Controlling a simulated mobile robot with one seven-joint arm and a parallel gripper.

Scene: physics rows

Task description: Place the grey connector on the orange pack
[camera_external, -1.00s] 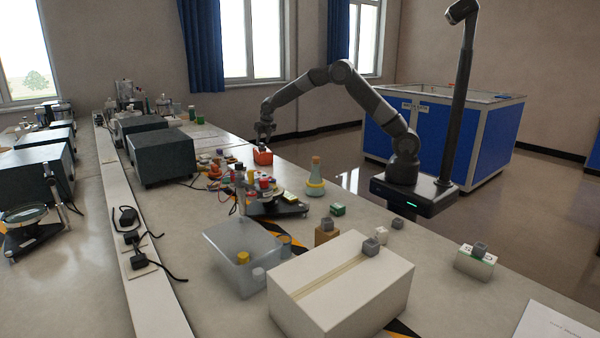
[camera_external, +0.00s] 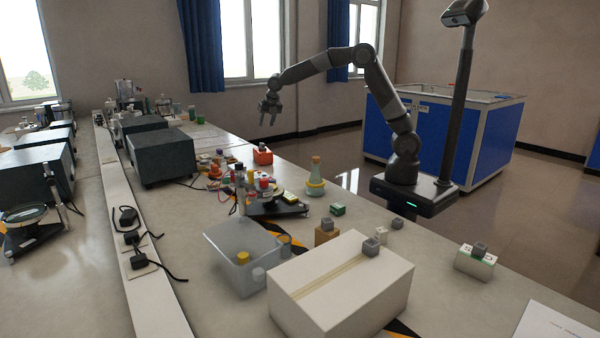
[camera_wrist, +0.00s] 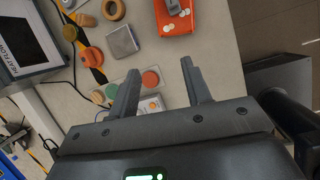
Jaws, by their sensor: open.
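The orange pack (camera_external: 262,158) sits on the bench near its far right edge, with a small grey connector (camera_external: 262,147) standing on top of it. In the wrist view the orange pack (camera_wrist: 174,27) shows at the top, with white discs on it and the grey connector (camera_wrist: 174,6) cut off by the frame's edge. My gripper (camera_external: 268,120) hangs in the air above the pack, clear of it. In the wrist view its two fingers (camera_wrist: 160,70) are apart with nothing held between them.
Other grey blocks sit on a white box (camera_external: 340,290), a brown block (camera_external: 326,238) and a white-green pack (camera_external: 475,265). A conical flask (camera_external: 315,178), a translucent bin (camera_external: 225,262) and a dark instrument box (camera_external: 162,157) stand on the bench. The air around my gripper is free.

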